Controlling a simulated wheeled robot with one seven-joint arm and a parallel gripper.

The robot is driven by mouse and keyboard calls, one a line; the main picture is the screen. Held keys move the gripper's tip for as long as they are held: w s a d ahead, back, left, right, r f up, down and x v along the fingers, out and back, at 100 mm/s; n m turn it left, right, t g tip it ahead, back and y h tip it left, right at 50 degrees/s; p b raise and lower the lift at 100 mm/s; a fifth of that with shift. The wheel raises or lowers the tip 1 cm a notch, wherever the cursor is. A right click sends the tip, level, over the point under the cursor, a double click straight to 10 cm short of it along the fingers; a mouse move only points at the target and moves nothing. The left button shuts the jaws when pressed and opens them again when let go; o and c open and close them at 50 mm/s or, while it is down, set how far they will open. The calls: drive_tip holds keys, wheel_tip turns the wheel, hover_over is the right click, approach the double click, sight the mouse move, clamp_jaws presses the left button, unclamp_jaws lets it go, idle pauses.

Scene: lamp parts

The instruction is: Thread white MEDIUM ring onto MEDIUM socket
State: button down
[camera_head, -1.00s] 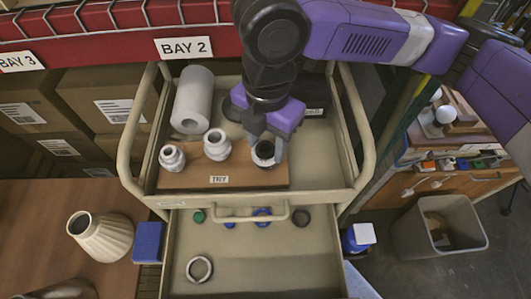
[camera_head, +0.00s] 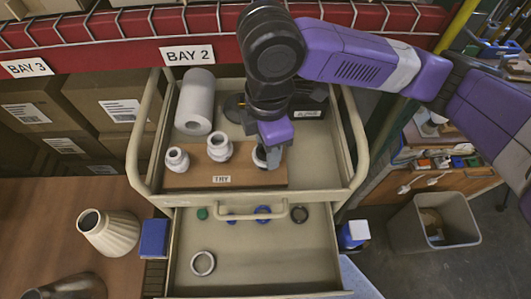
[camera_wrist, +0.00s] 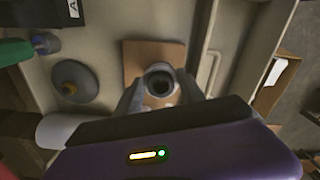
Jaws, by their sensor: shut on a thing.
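In the head view my gripper (camera_head: 268,157) points down at the right end of the brown board, its fingers about a white part. The wrist view shows a pale ring-shaped part (camera_wrist: 158,82) with a dark hole between the fingers. The gripper is shut on it. I cannot tell ring from socket rim there, nor whether the ring is around the socket; the fingers hide much of it. Two white sockets stand upright to the left: a middle one (camera_head: 219,147) and a left one (camera_head: 176,160). Another whitish ring (camera_head: 203,263) lies flat in the open lower drawer.
The brown board (camera_head: 200,178), labelled TRY, lies in the cart's upper tray. A white roll (camera_head: 195,102) and a dark round base (camera_head: 236,107) are behind it. The lower drawer also holds small green, blue and dark rings. Raised tray sides and handles surround the work.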

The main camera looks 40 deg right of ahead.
drive_tip(key=shift+s+f, duration=0.1)
drive_tip(key=m+p, duration=0.2)
drive_tip(key=m, duration=0.2)
drive_tip(key=shift+s+a, duration=0.1)
drive_tip(key=shift+a, duration=0.05)
drive_tip(key=shift+f+m+p, duration=0.1)
drive_tip(key=shift+m+p, duration=0.8)
drive_tip(key=shift+m, duration=0.5)
drive_tip(key=shift+m+p, duration=1)
drive_tip(key=shift+m, duration=0.2)
drive_tip(key=m, duration=0.4)
drive_tip(key=shift+a, duration=0.1)
drive_tip(key=shift+m, duration=0.3)
